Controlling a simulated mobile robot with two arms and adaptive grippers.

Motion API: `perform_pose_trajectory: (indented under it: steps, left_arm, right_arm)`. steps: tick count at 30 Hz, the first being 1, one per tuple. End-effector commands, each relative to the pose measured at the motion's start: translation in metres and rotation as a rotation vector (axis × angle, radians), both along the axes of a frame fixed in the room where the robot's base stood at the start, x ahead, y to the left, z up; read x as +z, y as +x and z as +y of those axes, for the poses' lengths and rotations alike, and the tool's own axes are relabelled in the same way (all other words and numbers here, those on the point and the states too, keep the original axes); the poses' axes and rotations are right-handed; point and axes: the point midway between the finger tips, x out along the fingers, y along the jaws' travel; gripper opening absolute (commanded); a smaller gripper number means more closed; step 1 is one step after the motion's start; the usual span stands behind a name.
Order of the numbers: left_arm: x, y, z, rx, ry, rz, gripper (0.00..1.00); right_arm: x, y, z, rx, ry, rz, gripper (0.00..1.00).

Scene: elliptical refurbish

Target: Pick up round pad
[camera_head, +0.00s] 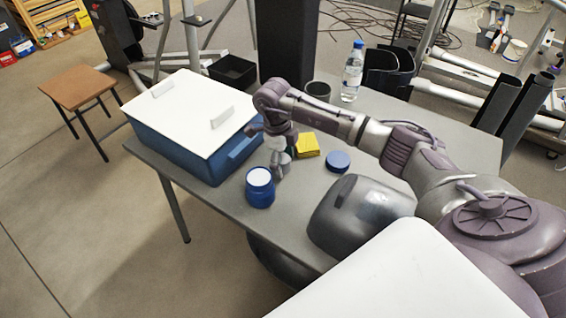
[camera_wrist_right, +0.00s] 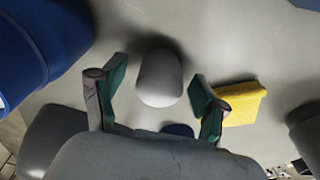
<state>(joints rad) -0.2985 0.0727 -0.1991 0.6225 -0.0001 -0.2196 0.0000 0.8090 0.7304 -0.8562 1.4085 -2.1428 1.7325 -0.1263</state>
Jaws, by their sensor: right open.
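A flat, round blue disc (camera_head: 337,161) lies on the grey table, right of my right gripper (camera_head: 279,163) in the head view. Part of a blue shape, likely this disc, shows low in the wrist view (camera_wrist_right: 177,130). A smooth, rounded light-grey object (camera_wrist_right: 160,78) sits between the spread fingers of my right gripper (camera_wrist_right: 152,95); gaps show on both sides. I cannot tell for sure which of these is the round pad. The right gripper is open, low over the table. My left gripper is not in view.
A blue jar with a white top (camera_head: 260,187) stands close to the gripper. A yellow block (camera_head: 307,145) is right of the gripper. A blue box with white lid (camera_head: 190,125), a dark rounded case (camera_head: 360,215), a black cup (camera_head: 318,91) and a bottle (camera_head: 352,72) crowd the table.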

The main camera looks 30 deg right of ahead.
Motion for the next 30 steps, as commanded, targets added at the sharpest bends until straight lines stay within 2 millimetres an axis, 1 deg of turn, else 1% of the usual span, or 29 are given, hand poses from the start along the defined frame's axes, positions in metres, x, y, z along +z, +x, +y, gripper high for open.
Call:
perform_pose_trajectory:
  steps: [3,4,11,12,13,14,15,23,26,30]
  left_arm:
    - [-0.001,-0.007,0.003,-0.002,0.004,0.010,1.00]
    - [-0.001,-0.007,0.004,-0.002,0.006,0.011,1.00]
    - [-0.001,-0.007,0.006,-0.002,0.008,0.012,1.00]
    - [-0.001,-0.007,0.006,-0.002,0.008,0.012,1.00]
    - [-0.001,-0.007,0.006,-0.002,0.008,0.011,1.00]
    - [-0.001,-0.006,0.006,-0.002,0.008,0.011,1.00]
    - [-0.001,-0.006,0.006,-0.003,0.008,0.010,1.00]
    - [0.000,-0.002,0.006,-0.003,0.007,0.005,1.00]
    - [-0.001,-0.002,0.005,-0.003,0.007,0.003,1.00]
    - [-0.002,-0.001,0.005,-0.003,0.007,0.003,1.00]
  right_arm:
    - [0.000,0.000,0.000,0.000,0.000,0.000,0.73]
    - [0.000,0.000,0.000,0.000,0.000,0.000,0.72]
    - [0.000,0.000,0.000,0.000,0.000,0.000,0.33]
    - [0.000,0.000,0.000,0.000,0.000,0.000,0.27]
    - [0.001,0.000,0.000,0.000,0.000,0.000,0.22]
    - [0.001,0.000,0.000,0.000,0.000,0.000,0.20]
    - [0.001,0.000,0.000,0.000,0.000,0.000,0.15]
    - [0.003,0.001,0.000,0.000,0.000,-0.001,0.15]
    - [0.009,0.001,0.000,-0.001,-0.001,-0.003,0.15]
    - [0.026,0.001,-0.001,0.000,-0.001,-0.004,0.15]
